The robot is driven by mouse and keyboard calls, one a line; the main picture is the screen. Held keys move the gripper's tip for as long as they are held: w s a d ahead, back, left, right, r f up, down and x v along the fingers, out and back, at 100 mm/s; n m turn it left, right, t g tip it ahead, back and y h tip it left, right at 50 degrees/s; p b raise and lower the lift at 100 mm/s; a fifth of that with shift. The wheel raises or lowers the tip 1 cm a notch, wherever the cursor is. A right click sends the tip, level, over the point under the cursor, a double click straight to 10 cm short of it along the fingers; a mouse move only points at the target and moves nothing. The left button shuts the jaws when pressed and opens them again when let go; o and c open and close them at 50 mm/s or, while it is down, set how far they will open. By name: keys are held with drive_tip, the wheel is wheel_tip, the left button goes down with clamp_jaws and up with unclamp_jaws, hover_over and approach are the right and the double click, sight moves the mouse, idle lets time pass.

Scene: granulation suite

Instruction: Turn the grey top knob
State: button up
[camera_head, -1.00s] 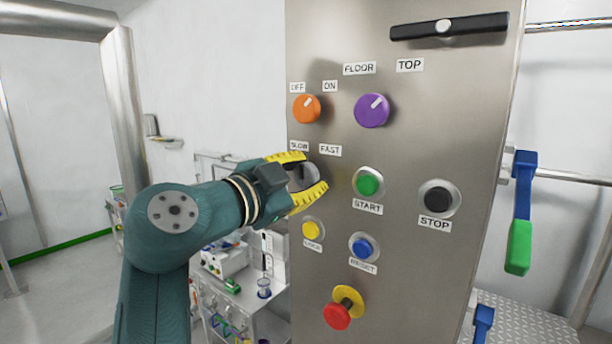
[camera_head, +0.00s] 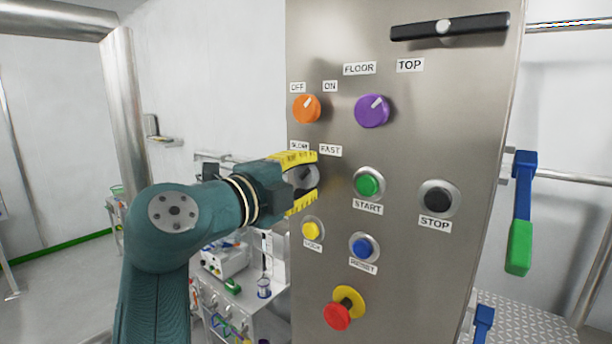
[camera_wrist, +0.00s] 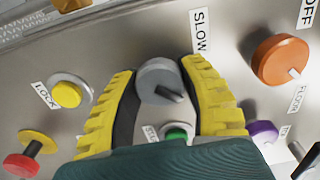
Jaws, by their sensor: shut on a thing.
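The grey knob (camera_head: 305,176) sits on the steel panel under the SLOW and FAST labels, at the panel's left side. It also shows in the wrist view (camera_wrist: 158,76) with a dark pointer bar on its face. My gripper (camera_head: 312,180) has its yellow ribbed fingers on either side of the knob, one above and one below in the head view. The gripper (camera_wrist: 161,72) is shut on the knob. The fingers partly hide the SLOW label and the knob's edges in the head view.
An orange knob (camera_head: 307,109) and a purple knob (camera_head: 372,110) sit above. A green START button (camera_head: 368,184) is to the right, and a yellow button (camera_head: 313,229) is close below the lower finger. A black handle (camera_head: 450,27) crosses the panel's top.

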drive_tip(key=shift+m, duration=0.4)
drive_tip(key=o, duration=1.2)
drive_tip(key=v, duration=1.2)
